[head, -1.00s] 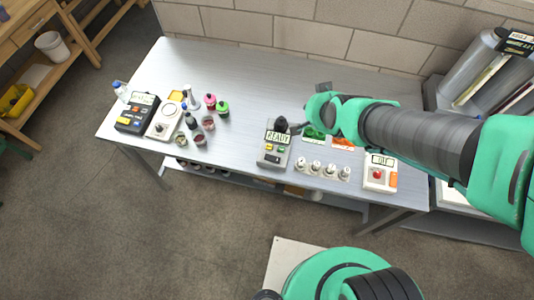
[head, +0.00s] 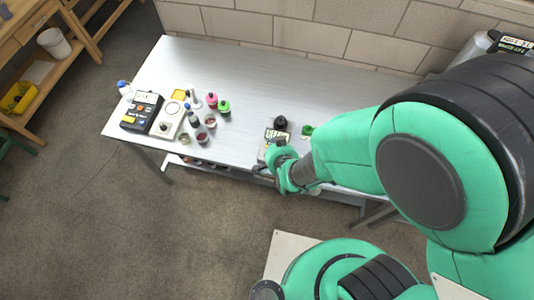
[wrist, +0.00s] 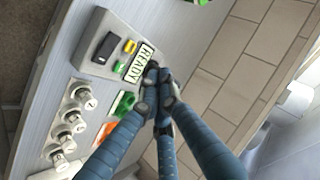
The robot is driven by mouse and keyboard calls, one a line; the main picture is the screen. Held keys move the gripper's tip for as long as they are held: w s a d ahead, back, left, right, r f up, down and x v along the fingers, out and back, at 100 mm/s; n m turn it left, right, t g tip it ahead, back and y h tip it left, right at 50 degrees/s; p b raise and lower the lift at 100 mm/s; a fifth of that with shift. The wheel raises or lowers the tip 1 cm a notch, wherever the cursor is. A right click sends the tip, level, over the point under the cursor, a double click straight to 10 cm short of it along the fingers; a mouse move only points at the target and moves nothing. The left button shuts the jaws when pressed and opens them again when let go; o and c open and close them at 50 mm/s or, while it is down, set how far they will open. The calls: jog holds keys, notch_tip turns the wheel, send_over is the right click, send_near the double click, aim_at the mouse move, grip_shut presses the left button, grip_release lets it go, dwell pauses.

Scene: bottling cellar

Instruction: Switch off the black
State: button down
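A black device (head: 141,111) with a small display and coloured buttons stands at the left end of the metal table. A grey device with a READY display (wrist: 138,63) stands mid-table. In the head view this grey device (head: 268,150) is partly hidden by my gripper (head: 277,158). In the wrist view my gripper (wrist: 154,78) has its fingers drawn together, empty, in front of the READY display. I cannot tell whether they touch it.
A white scale-like device (head: 168,118), small bottles and jars (head: 211,122) stand beside the black device. Several white knobs (wrist: 68,132) and green and orange pieces (wrist: 123,103) lie beside the READY device. My arm hides the table's right part. The table's back middle is clear.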

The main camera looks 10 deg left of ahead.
jog(key=shift+f, duration=0.15)
jog(key=shift+a+f+b, duration=0.25)
jog(key=shift+f+b, duration=0.75)
jog(key=shift+f, duration=0.55)
jog(key=shift+a+f+b, duration=0.2)
jog(key=shift+f+b, duration=0.8)
jog(key=shift+f, duration=0.5)
jog(key=shift+a+f+b, duration=0.25)
jog(key=shift+f+b, duration=0.85)
jog(key=shift+f, duration=0.05)
jog(key=shift+a+f+b, duration=0.1)
jog(key=shift+f+b, duration=0.75)
jog(key=shift+b, duration=0.05)
jog(key=shift+r, duration=0.15)
jog(key=shift+r+p, duration=0.45)
jog(key=shift+r, duration=0.3)
jog(key=shift+r, duration=0.15)
jog(key=shift+d+r+p, duration=0.2)
jog(key=shift+r+p, duration=0.3)
jog(key=shift+r, duration=0.25)
jog(key=shift+d+r+p, duration=0.15)
jog(key=shift+r+p, duration=0.35)
jog(key=shift+r, duration=0.3)
jog(key=shift+d+r+p, duration=0.2)
jog(key=shift+r+p, duration=0.3)
jog(key=shift+r, duration=0.25)
jog(key=shift+w+r, duration=0.1)
